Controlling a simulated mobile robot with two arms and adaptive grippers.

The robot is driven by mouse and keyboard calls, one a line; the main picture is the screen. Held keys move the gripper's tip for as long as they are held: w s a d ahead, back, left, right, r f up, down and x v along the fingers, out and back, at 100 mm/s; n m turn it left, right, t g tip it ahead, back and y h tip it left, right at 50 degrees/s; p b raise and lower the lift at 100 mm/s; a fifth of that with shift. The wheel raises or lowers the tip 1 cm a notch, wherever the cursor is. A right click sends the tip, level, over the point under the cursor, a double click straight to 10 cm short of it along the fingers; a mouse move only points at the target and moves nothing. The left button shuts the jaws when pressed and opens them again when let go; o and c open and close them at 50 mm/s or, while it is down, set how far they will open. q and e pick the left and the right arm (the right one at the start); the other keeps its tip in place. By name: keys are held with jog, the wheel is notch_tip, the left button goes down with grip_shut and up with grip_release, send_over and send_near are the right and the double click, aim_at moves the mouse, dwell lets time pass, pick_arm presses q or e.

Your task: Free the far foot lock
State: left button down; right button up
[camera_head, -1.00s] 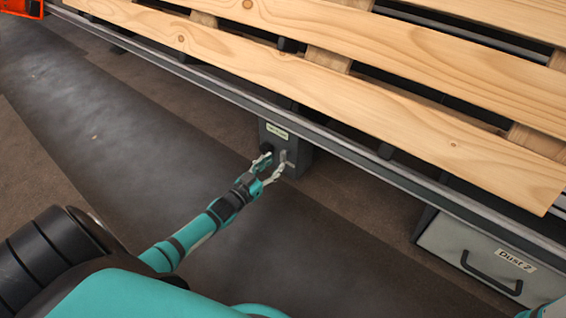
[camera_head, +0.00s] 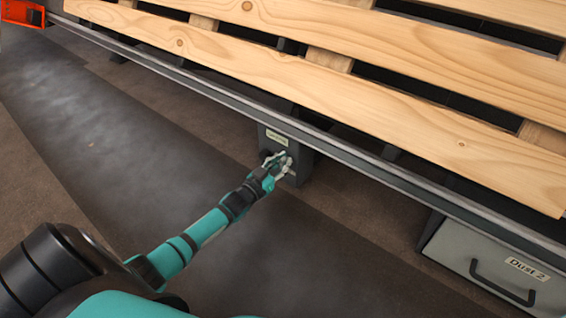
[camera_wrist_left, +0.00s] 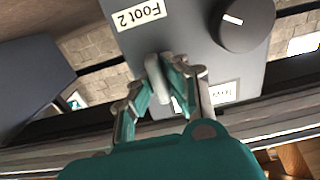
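A grey lock box (camera_head: 304,168) hangs under the rail, with a pale label on its front. In the left wrist view the box (camera_wrist_left: 185,28) carries a "Foot 2" label, a dark round knob (camera_wrist_left: 246,22) and a light grey lever (camera_wrist_left: 173,85). My left gripper (camera_head: 281,161) is at the front of the box. In the left wrist view my left gripper (camera_wrist_left: 166,64) has its fingers closed in on both sides of the lever, which is partly hidden by them. My right gripper is not in view.
A steel rail (camera_head: 380,170) runs above the box, under a wooden slatted pallet (camera_head: 330,97). A grey drawer (camera_head: 460,245) labelled "Dust 2" is at the lower right. An orange-red part (camera_head: 22,12) is at the far left. The floor before the box is clear.

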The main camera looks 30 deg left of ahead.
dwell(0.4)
pick_arm(q)
jog(key=shift+r+m+p, duration=0.1)
jog(key=shift+m+p, duration=0.5)
jog(key=shift+m, duration=0.3)
jog(key=shift+d+m+p, duration=0.15)
jog(key=shift+m+p, duration=0.5)
jog(key=shift+m, duration=0.55)
jog(key=m+p, duration=0.1)
jog(key=m, duration=0.3)
jog(key=shift+d+m, duration=0.1)
jog(key=shift+m, duration=0.2)
jog(key=m, duration=0.4)
jog(key=shift+f+m, duration=0.3)
jog(key=shift+f, duration=0.05)
jog(key=shift+f+m+b, duration=0.1)
jog(key=shift+m+b, duration=0.3)
jog(key=shift+m, duration=1.9)
jog(key=c, duration=1.3)
grip_release()
jog(key=shift+c, duration=0.2)
jog(key=shift+s, duration=0.15)
